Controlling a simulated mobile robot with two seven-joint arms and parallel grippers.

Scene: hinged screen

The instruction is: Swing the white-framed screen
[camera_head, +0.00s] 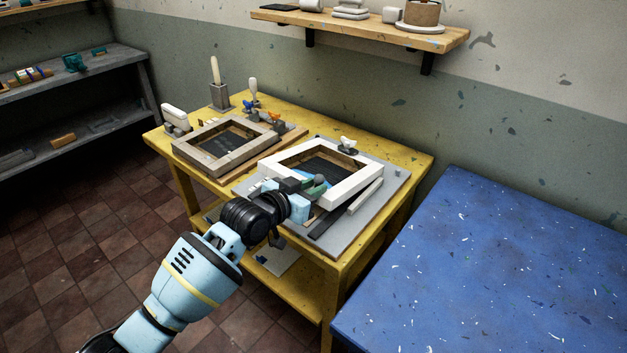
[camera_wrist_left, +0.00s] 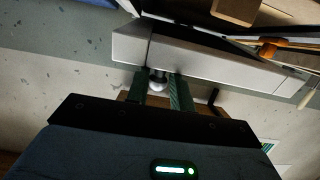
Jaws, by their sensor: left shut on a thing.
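The white-framed screen (camera_head: 350,188) is on a grey board (camera_head: 378,207) on the yellow table, with a dark panel inside its frame. I cannot tell whether it lies flat or is slightly raised. My left gripper (camera_head: 306,187) is at the near edge of the frame and partly hides it. In the left wrist view, the white frame (camera_wrist_left: 220,58) crosses above my left fingers (camera_wrist_left: 165,90), which close on a small pale round knob (camera_wrist_left: 158,82) at its edge. My right gripper is not in view.
A second, grey-brown framed screen (camera_head: 190,151) lies to the left on the yellow table (camera_head: 410,157). A pale strip (camera_head: 366,195) lies beside the white frame. A blue table (camera_head: 490,270) stands close at right; a wooden shelf (camera_head: 350,27) hangs on the wall above.

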